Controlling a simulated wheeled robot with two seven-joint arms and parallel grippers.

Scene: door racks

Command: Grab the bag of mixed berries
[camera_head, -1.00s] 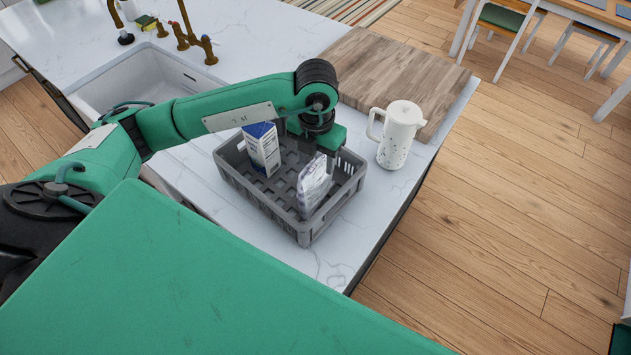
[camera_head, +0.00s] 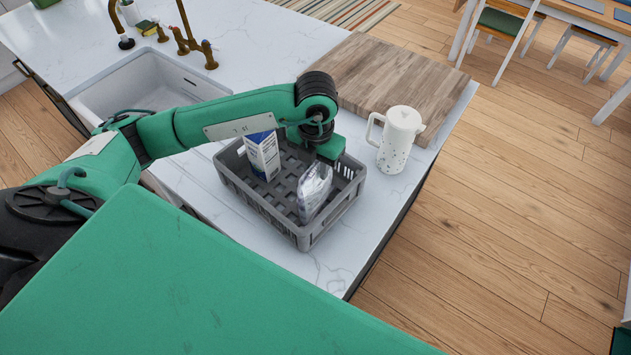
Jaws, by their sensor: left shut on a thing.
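The bag (camera_head: 314,192), pale and whitish-purple, stands upright in the right part of the grey crate (camera_head: 262,207) on the counter. Its print is too small to read. My left gripper (camera_head: 322,163) reaches down into the crate from above and is shut on the top of the bag. Its fingers are mostly hidden behind the bag and the wrist. A blue and white carton (camera_head: 262,156) stands in the crate to the left of the bag, partly covered by my arm. My right gripper is not in view.
A white spotted pitcher (camera_head: 397,142) stands just right of the crate. A wooden board (camera_head: 392,78) lies behind it. The sink (camera_head: 140,88) and brass taps are at the left. Bare counter lies in front of the crate.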

